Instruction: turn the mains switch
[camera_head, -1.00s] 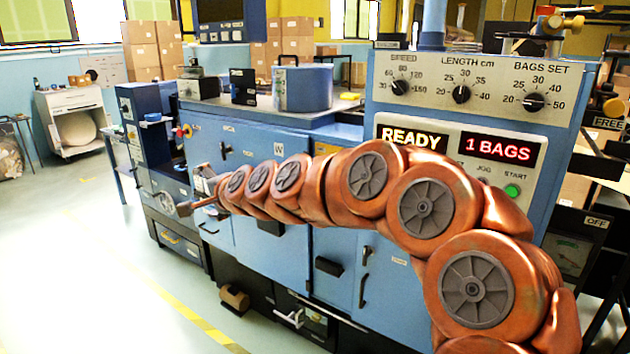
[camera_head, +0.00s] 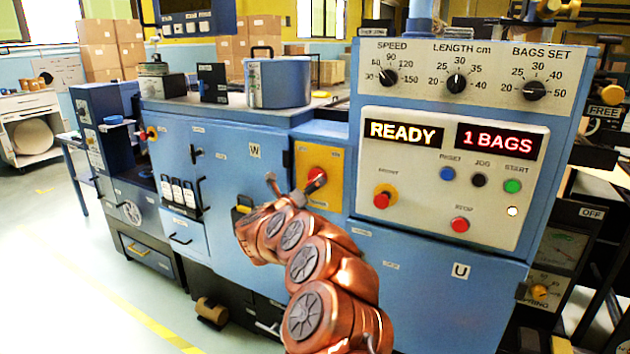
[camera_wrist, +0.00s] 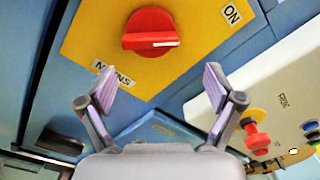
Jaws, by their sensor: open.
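The mains switch is a red rotary knob (camera_head: 316,174) on a yellow plate (camera_head: 334,159) on the blue machine's front. In the wrist view the knob (camera_wrist: 150,30) shows at the top, with a white mark pointing right, below and left of the ON label (camera_wrist: 232,14). A MAINS label (camera_wrist: 112,75) is partly hidden by a finger. My gripper (camera_head: 296,184) is in front of the yellow plate, its right finger overlapping the area just below the knob. In the wrist view my gripper (camera_wrist: 159,87) is open and empty, with the knob beyond its fingertips.
Right of the plate is a white control panel (camera_head: 412,205) with a red knob (camera_head: 382,200) on a yellow base and several push buttons. Its displays read READY and 1 BAGS. A blue pot (camera_head: 278,82) stands on the machine top. Open floor lies at the left.

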